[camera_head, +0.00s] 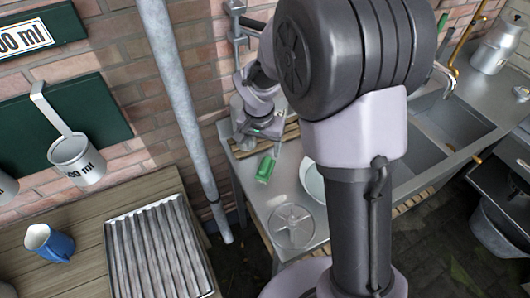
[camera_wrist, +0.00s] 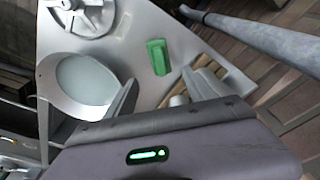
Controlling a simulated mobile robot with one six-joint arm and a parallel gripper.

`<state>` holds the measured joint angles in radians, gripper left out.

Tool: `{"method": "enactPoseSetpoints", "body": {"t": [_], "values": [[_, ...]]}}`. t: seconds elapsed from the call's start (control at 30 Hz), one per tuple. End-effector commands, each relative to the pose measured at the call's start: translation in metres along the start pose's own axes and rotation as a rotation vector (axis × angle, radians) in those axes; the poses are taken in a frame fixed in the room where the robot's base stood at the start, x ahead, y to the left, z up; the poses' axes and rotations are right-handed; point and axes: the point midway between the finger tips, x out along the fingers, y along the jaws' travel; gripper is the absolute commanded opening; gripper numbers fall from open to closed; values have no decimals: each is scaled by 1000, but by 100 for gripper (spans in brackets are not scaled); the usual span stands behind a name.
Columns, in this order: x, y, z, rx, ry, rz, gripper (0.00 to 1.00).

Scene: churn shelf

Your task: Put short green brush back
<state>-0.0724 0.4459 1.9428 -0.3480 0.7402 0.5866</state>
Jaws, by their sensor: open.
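The short green brush (camera_head: 265,168) lies on the grey metal counter (camera_head: 258,198), near its left edge. In the wrist view the brush (camera_wrist: 157,57) shows as a small green block, ahead of and between my two fingers. My gripper (camera_wrist: 159,78) is open and empty, with a finger on either side and the brush beyond the tips. In the head view my gripper (camera_head: 262,133) is just behind the brush, partly hidden by my arm. I cannot tell how high it is above the counter.
A pale round dish (camera_head: 313,182) and a spoked metal disc (camera_head: 291,226) lie on the counter. A wooden slatted rack (camera_wrist: 238,82) is close to my right finger. A grey pipe (camera_head: 180,100) slants left of the counter. The sink (camera_head: 445,125) is right.

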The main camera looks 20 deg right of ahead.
Motion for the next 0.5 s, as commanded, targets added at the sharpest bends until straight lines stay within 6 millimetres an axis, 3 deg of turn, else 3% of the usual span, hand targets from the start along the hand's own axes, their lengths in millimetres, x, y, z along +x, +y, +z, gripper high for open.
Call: {"method": "enactPoseSetpoints", "body": {"t": [0.07,0.17,0.2,0.3,0.4,0.5], "values": [[-23,4,3,-1,13,-21,63],[-82,21,21,-15,47,-88,63],[-110,32,35,-27,65,-125,63],[-165,60,80,-64,113,-220,63],[-196,82,126,-108,165,-311,63],[-207,96,158,-145,204,-372,63]]}}
